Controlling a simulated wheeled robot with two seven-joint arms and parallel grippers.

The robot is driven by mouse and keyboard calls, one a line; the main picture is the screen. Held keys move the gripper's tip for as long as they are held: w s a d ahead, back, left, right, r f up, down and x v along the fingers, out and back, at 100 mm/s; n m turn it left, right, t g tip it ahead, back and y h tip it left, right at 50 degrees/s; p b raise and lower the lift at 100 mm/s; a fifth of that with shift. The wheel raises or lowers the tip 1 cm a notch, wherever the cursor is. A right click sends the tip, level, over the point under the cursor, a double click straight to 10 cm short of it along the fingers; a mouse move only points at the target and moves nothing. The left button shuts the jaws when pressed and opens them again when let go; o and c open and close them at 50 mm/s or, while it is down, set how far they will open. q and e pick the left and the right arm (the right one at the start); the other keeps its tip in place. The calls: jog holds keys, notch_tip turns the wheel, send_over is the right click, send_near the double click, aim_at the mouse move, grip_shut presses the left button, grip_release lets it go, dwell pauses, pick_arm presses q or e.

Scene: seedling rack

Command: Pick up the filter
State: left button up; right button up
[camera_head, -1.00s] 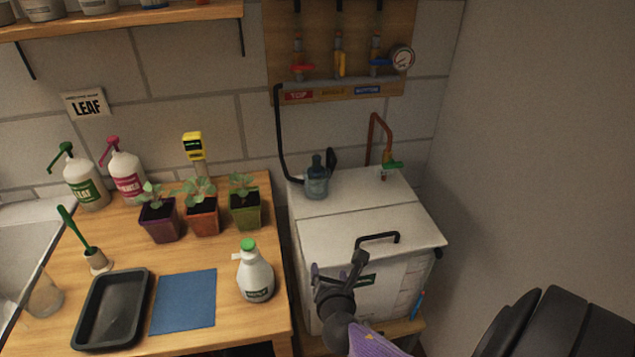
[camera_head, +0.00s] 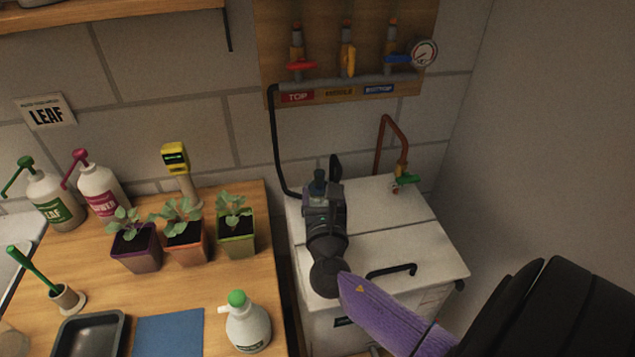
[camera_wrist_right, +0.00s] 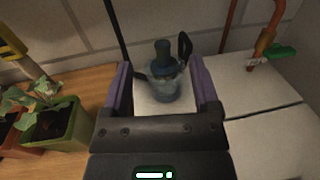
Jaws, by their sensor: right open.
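The filter (camera_wrist_right: 165,82), a blue translucent canister with a dark cap, stands upright on the white lidded tank (camera_head: 420,235). In the head view only the filter's top (camera_head: 319,178) shows; my right gripper hides the rest. My right gripper (camera_head: 323,190) is over the tank lid, in front of the filter. In the right wrist view its purple-lined fingers (camera_wrist_right: 160,70) are open and empty, with the filter framed between them. I cannot tell whether the fingertips reach past its sides. My left gripper is not in view.
A black hose (camera_head: 274,140) runs down the wall behind the filter. A copper pipe with a green-handled tap (camera_head: 405,179) stands at the lid's back right. Potted seedlings (camera_head: 235,230) and a white spray bottle (camera_head: 248,325) are on the wooden table at left.

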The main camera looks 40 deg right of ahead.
jog(key=b, duration=0.5)
send_near(320, 188)
jog(key=shift+w+r, duration=0.15)
jog(key=shift+r, duration=0.1)
jog(key=b+x, duration=0.1)
jog(key=x, duration=0.2)
jog(key=b+x, duration=0.1)
jog(key=x, duration=0.2)
jog(key=b+x, duration=0.1)
jog(key=x, duration=0.2)
jog(key=shift+w+d+f+b, duration=0.3)
jog(key=shift+f, duration=0.05)
jog(key=shift+w+d+r, duration=0.1)
jog(key=shift+c, duration=0.3)
grip_shut()
